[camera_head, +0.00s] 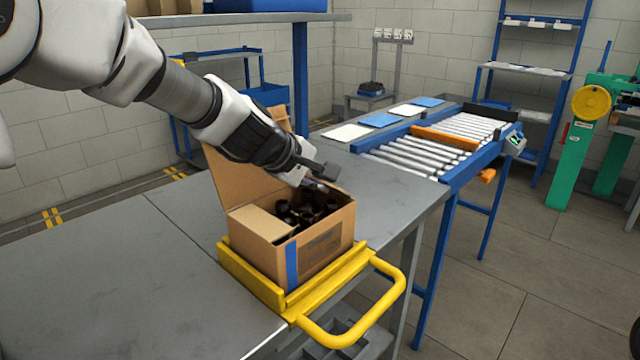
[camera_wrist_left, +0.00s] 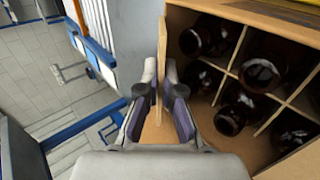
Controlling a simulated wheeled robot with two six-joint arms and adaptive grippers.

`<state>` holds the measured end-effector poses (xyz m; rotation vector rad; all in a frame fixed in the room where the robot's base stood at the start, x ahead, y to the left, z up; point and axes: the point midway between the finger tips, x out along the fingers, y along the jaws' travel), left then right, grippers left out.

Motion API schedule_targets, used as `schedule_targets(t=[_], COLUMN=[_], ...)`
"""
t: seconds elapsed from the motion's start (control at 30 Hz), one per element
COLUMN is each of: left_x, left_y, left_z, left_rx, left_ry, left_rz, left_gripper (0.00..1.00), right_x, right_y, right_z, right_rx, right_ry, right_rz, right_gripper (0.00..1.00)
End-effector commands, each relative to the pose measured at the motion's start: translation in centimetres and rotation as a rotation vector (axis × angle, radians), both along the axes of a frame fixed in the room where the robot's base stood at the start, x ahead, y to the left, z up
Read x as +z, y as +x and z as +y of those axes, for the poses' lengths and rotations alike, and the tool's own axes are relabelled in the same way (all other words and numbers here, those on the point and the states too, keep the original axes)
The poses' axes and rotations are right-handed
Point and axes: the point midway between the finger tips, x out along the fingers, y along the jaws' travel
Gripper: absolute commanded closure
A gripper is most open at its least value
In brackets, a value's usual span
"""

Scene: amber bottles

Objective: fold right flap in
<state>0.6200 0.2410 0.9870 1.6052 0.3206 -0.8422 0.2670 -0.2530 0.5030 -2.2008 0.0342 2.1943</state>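The open cardboard box (camera_head: 322,240) stands on the table and holds several dark amber bottles (camera_head: 308,208). My left gripper (camera_head: 312,176) is over the box's far right side. In the left wrist view, my left gripper's fingers (camera_wrist_left: 160,72) lie on both sides of a thin cardboard flap (camera_wrist_left: 161,40), seen nearly edge-on at the box wall; they look closed on it. This looks like the right flap; in the head view the gripper mostly hides it. A near-left flap (camera_head: 259,222) lies folded in over the bottles. A tall flap (camera_head: 235,178) stands up at the left. My right gripper is not in view.
A yellow holder (camera_head: 252,282) with a handle (camera_head: 392,300) cups the box at the table's right edge. Dividers (camera_wrist_left: 225,72) separate the bottles. A roller conveyor (camera_head: 405,158) stands beyond, to the right. The grey table (camera_head: 110,275) is clear to the left.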

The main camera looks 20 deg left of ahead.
Motion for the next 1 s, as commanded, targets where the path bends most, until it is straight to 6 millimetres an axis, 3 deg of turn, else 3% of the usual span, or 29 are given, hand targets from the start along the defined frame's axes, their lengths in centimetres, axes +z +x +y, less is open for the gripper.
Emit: schedule_targets(t=[0.07, 0.17, 0.2, 0.57, 1.0], left_x=[-0.3, -0.3, -0.2, 0.7, 9.2], left_y=[0.0, 0.0, 0.0, 0.1, 0.1], left_z=[0.0, 0.0, 0.0, 0.0, 0.0], left_rx=[0.0, 0.0, 0.0, -0.001, 0.001], left_ry=[0.0, 0.0, 0.0, 0.0, 0.001], left_rz=[0.004, 0.004, 0.003, -0.002, 0.0], left_gripper=[1.0, 0.71, 0.7, 0.7, 0.7], right_x=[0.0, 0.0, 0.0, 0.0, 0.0], right_y=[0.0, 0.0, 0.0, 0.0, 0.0], right_z=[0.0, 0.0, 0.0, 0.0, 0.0], right_rx=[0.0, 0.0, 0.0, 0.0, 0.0], right_ry=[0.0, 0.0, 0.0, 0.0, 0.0], right_rz=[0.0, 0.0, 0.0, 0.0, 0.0], right_gripper=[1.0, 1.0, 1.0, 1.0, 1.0])
